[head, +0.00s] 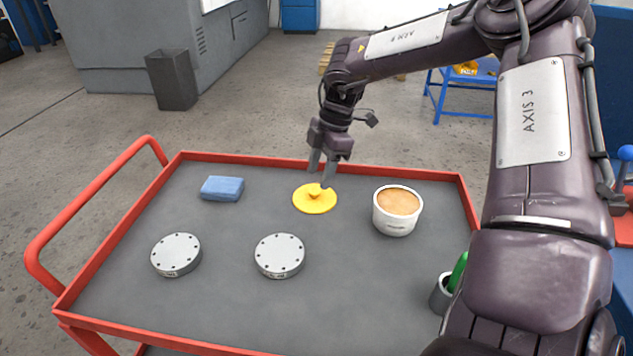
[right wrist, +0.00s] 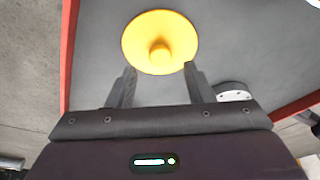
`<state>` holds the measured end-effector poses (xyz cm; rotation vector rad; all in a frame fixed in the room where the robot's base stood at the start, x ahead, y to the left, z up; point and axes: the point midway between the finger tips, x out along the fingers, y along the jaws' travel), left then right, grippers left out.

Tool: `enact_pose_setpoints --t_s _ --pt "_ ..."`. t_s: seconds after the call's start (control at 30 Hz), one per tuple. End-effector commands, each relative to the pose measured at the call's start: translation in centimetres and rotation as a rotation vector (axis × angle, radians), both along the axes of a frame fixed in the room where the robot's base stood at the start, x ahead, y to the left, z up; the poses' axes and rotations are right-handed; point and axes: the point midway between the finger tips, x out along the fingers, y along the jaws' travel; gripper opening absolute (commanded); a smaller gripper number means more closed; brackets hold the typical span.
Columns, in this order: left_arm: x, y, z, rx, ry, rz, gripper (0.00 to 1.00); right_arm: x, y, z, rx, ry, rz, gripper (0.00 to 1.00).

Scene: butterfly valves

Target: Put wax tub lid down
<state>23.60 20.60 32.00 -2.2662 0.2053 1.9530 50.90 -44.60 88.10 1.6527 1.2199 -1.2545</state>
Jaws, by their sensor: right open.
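The yellow wax tub lid (head: 314,201) lies flat on the grey cart top with its round knob up. It also shows in the right wrist view (right wrist: 160,38), just beyond the fingertips. The white wax tub (head: 396,212) stands uncovered to the right of the lid, with tan wax inside. My right gripper (head: 322,180) is just above the lid's back part in the head view. Its two fingers (right wrist: 158,70) are apart with nothing between them. My left gripper is not in view.
The grey cart (head: 220,315) has a raised red rim. A blue sponge (head: 222,188) lies at the back left. Two grey valve discs (head: 176,254) (head: 279,256) lie nearer the front. A grey cup (head: 441,293) holding something green is at the right, partly behind my arm.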

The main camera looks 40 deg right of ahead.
Motion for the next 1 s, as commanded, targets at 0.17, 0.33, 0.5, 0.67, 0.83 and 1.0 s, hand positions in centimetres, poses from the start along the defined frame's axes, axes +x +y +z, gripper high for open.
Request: enact_pose_setpoints --t_s 0.17,0.33,0.5,0.67,0.83,1.0 --pt "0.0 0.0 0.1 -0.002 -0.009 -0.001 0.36 -0.2 -1.1 4.1 -0.003 -0.003 -0.001 0.47" --pt "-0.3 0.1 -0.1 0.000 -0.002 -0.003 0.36 -0.5 -1.8 6.6 -0.003 -0.002 -0.001 0.47" --pt "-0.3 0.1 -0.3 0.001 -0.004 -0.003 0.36 -0.6 -2.0 7.6 -0.001 0.001 -0.001 0.47" --pt "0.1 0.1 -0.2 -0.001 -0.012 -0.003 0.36 -0.7 -2.1 7.8 -0.001 0.001 0.000 0.47" --pt "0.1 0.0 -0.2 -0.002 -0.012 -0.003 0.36 -0.6 -2.1 7.7 -0.001 0.000 0.000 0.47" --pt "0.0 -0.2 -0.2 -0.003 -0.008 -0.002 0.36 -0.6 -2.0 7.7 -0.001 0.000 0.000 0.47"
